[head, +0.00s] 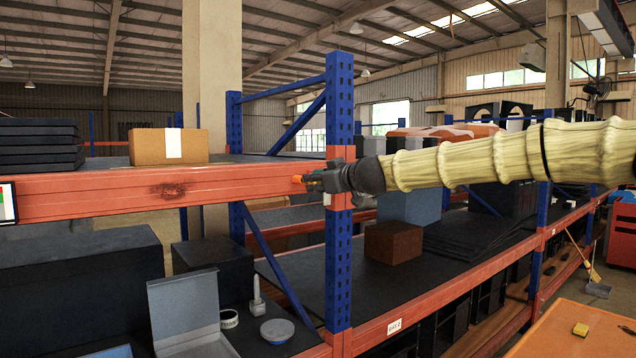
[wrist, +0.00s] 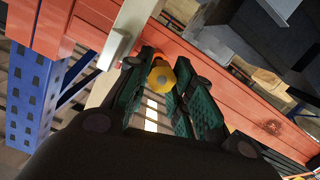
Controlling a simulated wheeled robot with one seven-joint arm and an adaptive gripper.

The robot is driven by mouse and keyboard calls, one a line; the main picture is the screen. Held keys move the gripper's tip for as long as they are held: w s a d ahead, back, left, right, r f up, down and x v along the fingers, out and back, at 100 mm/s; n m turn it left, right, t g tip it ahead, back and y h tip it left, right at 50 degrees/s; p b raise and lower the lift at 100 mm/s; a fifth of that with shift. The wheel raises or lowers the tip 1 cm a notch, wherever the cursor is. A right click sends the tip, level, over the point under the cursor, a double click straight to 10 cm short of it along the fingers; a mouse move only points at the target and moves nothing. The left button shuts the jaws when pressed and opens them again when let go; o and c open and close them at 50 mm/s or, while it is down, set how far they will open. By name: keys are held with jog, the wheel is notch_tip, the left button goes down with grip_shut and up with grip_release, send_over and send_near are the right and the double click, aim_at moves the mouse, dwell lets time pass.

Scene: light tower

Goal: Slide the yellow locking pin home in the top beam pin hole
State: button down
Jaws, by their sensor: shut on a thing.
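My gripper (head: 316,179) reaches in from the right, in front of the blue upright (head: 339,262) and the top orange beam (head: 110,193). It is shut on the yellow locking pin (wrist: 162,78), whose rounded yellow head lies between the green-padded fingers (wrist: 167,92) in the wrist view. In the head view a small orange-yellow tip (head: 297,179) shows at the fingertips, against the beam near its right end. The beam also shows in the wrist view (wrist: 95,22). The pin hole itself cannot be made out, and I cannot tell whether the pin touches the beam.
A cardboard box (head: 168,146) and black stacked panels (head: 38,146) are on the upper shelf. Below are an open grey case (head: 183,307), a tape roll (head: 229,319), and a round grey dish (head: 277,331). An orange surface (head: 560,335) lies at lower right.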

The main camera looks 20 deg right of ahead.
jog(key=shift+r+x, duration=0.15)
jog(key=shift+x, duration=0.7)
jog(key=shift+r+x, duration=0.1)
jog(key=shift+x, duration=0.8)
jog(key=c, duration=1.3)
grip_release()
jog(key=shift+o, duration=0.7)
jog(key=shift+a+r, duration=0.1)
jog(key=shift+a, duration=0.05)
jog(key=shift+s, duration=0.2)
jog(key=shift+s+d+r, duration=0.1)
jog(key=shift+s+d, duration=0.5)
jog(key=shift+s, duration=0.35)
jog(key=shift+b+v, duration=0.55)
jog(key=shift+v, duration=2.2)
jog(key=shift+a, duration=0.15)
